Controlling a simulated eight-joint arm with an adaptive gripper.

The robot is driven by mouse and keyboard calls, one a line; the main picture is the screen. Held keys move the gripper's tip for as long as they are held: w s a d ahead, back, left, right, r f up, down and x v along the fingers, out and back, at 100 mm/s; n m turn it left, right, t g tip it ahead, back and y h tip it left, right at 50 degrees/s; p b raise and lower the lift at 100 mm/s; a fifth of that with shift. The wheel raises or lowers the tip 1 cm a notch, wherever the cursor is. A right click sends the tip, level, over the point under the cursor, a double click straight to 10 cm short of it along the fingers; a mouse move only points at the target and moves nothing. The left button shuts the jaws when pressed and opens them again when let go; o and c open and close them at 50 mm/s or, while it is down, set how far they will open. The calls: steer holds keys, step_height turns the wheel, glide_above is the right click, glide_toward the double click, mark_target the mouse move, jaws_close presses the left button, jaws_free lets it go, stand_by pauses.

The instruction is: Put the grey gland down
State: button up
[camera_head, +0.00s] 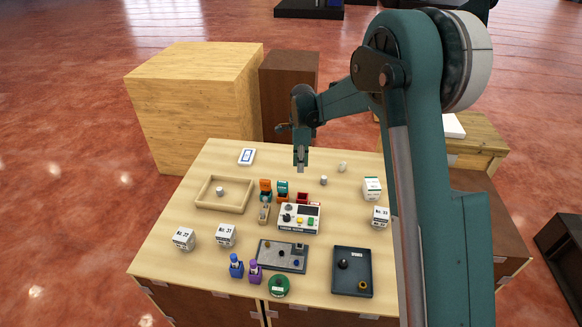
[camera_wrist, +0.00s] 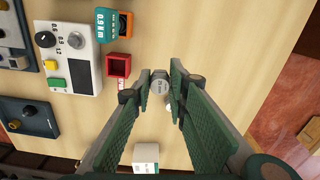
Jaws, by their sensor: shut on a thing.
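The grey gland (camera_wrist: 160,86) is a small, round-ended piece with tiny markings. It sits between the fingertips of my gripper (camera_wrist: 160,78) in the wrist view, and the fingers are shut on it. In the head view my gripper (camera_head: 300,164) points down above the back middle of the table (camera_head: 225,160); the gland is too small there to make out clearly. Bare wood shows around the fingertips in the wrist view. A small pale thing partly shows just behind the gland, between the fingers; I cannot tell what it is.
A wooden tray (camera_head: 199,204) holds a grey piece (camera_head: 220,191). Another grey piece (camera_head: 323,180) stands right of my gripper, near a pale one (camera_head: 342,167). A red bin (camera_wrist: 118,65), a control box (camera_head: 299,218) and white boxes (camera_head: 372,188) stand nearby.

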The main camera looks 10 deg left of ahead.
steer(key=s+a+b, duration=0.2)
steer(key=s+a, duration=0.2)
steer(key=a, duration=1.1)
steer(key=r+m+b, duration=0.1)
glide_above(231, 195)
steer(key=shift+d, duration=0.1)
steer(key=shift+f, duration=3.1)
steer(key=shift+f, duration=1.85)
steer(key=shift+f, duration=0.2)
